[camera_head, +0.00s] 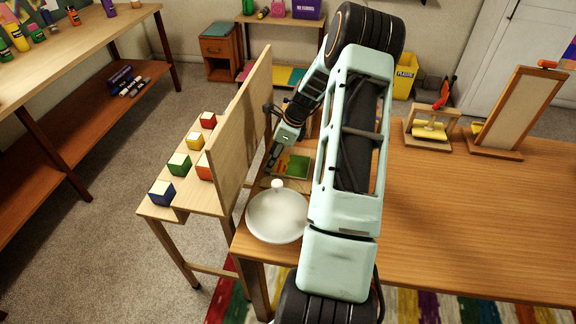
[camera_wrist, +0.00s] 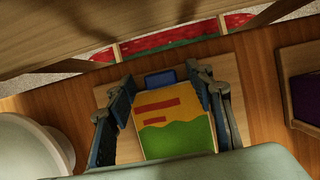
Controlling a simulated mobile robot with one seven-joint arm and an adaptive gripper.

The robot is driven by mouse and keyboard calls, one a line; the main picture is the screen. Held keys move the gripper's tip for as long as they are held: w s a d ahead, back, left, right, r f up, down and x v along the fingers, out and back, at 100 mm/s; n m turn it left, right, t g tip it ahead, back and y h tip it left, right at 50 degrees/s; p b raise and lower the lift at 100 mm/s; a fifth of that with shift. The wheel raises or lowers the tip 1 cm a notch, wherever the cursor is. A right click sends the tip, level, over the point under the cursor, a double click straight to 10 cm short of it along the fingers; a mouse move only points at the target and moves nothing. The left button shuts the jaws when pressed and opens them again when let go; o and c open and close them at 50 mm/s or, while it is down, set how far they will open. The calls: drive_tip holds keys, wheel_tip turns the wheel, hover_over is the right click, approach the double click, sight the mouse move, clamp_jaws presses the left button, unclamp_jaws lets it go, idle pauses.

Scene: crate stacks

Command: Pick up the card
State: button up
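The card (camera_wrist: 175,125) is yellow, green and red in the wrist view, lying over a light wooden board (camera_wrist: 110,95). In the head view its green part (camera_head: 298,166) shows on the table, left of my arm. My gripper (camera_wrist: 163,92) has one finger on each side of the card and looks open. The right finger is very close to the card's edge; I cannot tell whether it touches. The near end of the card is hidden by my gripper's body. In the head view my gripper (camera_head: 272,158) is low beside the card.
A white round dish (camera_head: 277,216) with a knob is in front of the card. An upright wooden panel (camera_head: 240,130) stands close on the left, with several coloured blocks (camera_head: 180,163) beyond it. A small blue piece (camera_wrist: 160,78) lies past the card. The table's right side is largely clear.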

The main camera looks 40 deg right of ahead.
drive_tip(key=c, duration=0.9)
